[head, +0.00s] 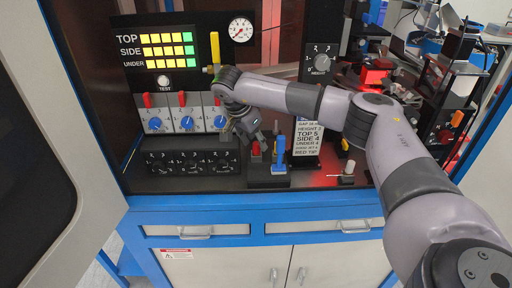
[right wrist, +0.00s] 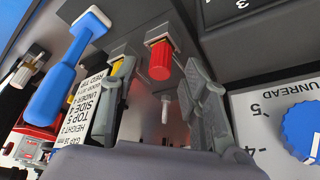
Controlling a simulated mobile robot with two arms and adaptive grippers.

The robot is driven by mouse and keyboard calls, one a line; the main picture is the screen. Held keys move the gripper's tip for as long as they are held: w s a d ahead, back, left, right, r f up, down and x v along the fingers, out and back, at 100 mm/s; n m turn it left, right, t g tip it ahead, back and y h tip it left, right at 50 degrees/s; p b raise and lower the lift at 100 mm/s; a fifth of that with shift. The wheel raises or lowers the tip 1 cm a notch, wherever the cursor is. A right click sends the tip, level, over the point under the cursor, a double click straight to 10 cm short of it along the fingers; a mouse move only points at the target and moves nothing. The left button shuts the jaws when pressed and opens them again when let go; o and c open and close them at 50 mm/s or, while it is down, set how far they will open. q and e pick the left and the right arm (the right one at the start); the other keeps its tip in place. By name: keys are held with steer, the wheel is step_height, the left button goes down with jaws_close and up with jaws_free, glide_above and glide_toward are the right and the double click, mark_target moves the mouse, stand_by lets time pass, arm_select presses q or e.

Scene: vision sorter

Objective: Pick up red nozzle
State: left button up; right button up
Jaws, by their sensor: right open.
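The red nozzle (head: 256,149) stands upright on a dark block on the cabinet's work surface, partly covered by my gripper in the head view. It shows clearly in the right wrist view (right wrist: 161,61), lined up with the gap between the two fingers. My right gripper (head: 251,128) is open and empty just above and beside the nozzle. In the right wrist view its fingers (right wrist: 158,98) stand apart, with no clear contact with the nozzle. My left gripper is out of view.
A blue-handled tool (head: 279,150) stands close right of the nozzle, near the fingers; it also shows in the right wrist view (right wrist: 56,90). A printed placard (head: 308,143) stands behind it. Dial panels (head: 190,162) lie to the left. A grey open door (head: 45,150) fills the left side.

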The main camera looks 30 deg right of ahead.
steer(key=shift+x, duration=1)
steer(key=shift+d+f, duration=0.15)
steer(key=shift+d, duration=0.05)
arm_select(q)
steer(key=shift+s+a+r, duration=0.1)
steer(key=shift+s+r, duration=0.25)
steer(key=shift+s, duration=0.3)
arm_select(e)
steer(key=shift+a, duration=0.1)
jaws_close()
